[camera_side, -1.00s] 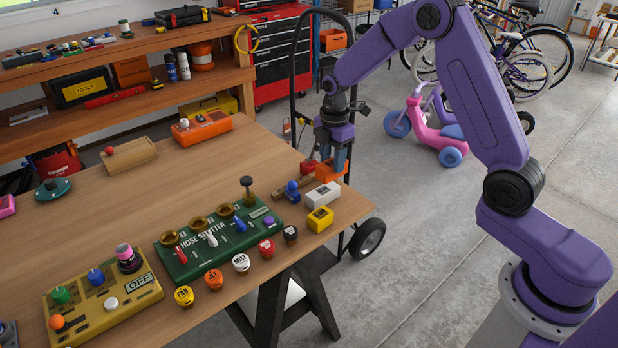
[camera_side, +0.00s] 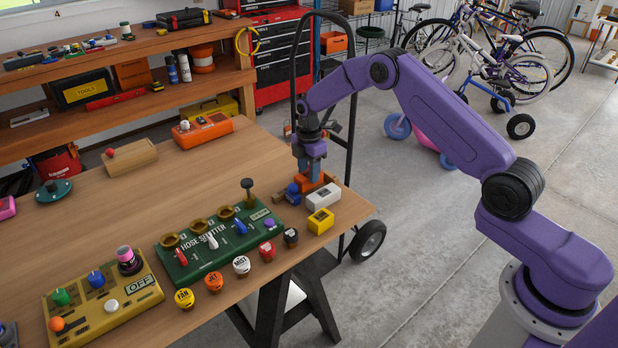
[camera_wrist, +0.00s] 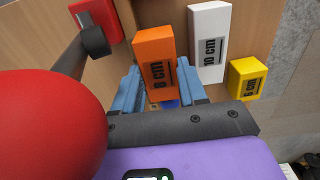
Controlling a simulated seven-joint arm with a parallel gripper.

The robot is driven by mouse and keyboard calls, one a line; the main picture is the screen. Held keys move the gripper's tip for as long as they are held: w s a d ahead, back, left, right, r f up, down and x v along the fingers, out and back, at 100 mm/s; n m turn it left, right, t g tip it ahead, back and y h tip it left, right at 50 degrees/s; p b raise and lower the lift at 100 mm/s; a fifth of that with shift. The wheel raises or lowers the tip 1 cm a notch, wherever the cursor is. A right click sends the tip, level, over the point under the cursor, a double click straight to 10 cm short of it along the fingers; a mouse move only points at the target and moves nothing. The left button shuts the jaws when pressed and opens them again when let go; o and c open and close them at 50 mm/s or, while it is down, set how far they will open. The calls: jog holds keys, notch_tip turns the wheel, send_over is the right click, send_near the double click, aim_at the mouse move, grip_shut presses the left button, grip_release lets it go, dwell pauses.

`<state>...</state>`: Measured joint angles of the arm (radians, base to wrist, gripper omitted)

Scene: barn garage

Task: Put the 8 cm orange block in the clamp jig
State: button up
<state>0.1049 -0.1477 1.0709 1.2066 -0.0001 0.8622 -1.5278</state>
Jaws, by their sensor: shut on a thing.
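The orange 8 cm block (camera_wrist: 154,46) is between the two blue fingers of my gripper (camera_wrist: 158,74) in the wrist view, its label facing the camera. In the side view my gripper (camera_side: 313,176) points down, shut on the orange block (camera_side: 327,178) low at the table's right end. A red part with a dark pivot (camera_wrist: 94,38) shows upper left in the wrist view. Whether the block touches the jig is hidden.
A white 10 cm block (camera_side: 323,196) and a yellow block (camera_side: 320,221) stand right beside the work. The green hose splitter (camera_side: 215,245) is to the left. A large red ball (camera_wrist: 48,125) is close to the wrist camera. The table edge is near.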

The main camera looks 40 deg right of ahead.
jog(key=shift+f, duration=1.3)
jog(key=shift+f, duration=0.2)
jog(key=o, duration=0.9)
